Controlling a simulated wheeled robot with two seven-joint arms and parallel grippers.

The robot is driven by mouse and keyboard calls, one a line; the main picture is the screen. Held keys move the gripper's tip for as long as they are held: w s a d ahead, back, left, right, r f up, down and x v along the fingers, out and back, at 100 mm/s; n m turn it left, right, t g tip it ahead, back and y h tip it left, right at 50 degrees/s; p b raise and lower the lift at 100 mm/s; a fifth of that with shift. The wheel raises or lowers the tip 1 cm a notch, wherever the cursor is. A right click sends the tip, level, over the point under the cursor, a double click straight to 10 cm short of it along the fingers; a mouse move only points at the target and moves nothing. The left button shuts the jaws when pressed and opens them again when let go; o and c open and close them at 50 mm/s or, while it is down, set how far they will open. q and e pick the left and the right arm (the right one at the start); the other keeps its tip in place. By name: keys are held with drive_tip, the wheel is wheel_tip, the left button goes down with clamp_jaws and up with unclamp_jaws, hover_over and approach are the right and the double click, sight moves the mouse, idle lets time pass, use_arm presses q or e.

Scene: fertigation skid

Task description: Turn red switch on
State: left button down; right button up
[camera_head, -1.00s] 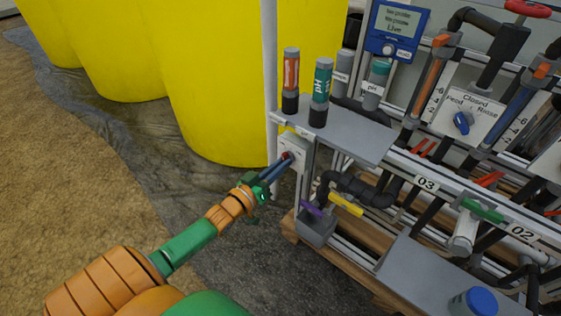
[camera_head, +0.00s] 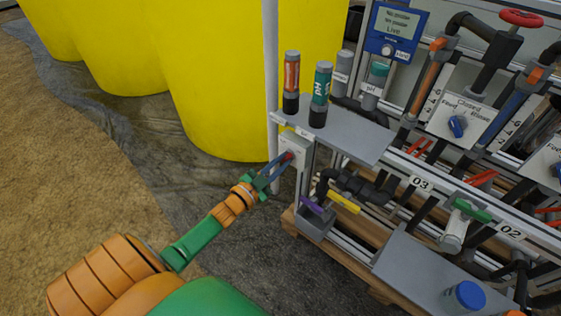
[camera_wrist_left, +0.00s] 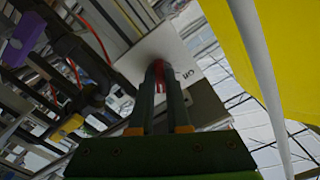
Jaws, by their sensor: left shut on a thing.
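The red switch (camera_head: 289,155) sits on a white plate (camera_head: 297,146) on the skid's left front post, below the grey shelf. My left gripper (camera_head: 283,160) reaches it from the lower left, with its fingers shut on the switch. In the left wrist view, the red of the switch (camera_wrist_left: 158,70) shows between my fingertips, in front of the white plate (camera_wrist_left: 150,52). An "Off" marking (camera_wrist_left: 184,74) is visible beside the fingers. The fingers hide most of the switch, so its exact angle is hard to tell. My right gripper is not in view.
An orange-labelled bottle (camera_head: 291,80) and a green-labelled bottle (camera_head: 320,93) stand on the grey shelf (camera_head: 355,137) just above. A purple-handled valve (camera_head: 312,206) and yellow handle (camera_head: 344,202) lie to the lower right. Yellow tanks (camera_head: 215,80) stand behind; the floor at left is clear.

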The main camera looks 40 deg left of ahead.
use_arm(q)
drive_tip(key=shift+m, duration=1.2)
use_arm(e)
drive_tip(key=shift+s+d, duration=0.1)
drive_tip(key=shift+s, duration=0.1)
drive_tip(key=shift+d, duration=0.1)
use_arm(q)
drive_tip(key=c, duration=0.9)
unclamp_jaws()
drive_tip(key=shift+s+p, duration=0.3)
drive_tip(key=shift+s, duration=0.05)
drive_tip(key=s, duration=0.2)
drive_tip(key=s+p, duration=0.1)
drive_tip(key=s, duration=0.3)
drive_tip(key=shift+s+a, duration=0.2)
drive_tip(key=shift+a, duration=0.05)
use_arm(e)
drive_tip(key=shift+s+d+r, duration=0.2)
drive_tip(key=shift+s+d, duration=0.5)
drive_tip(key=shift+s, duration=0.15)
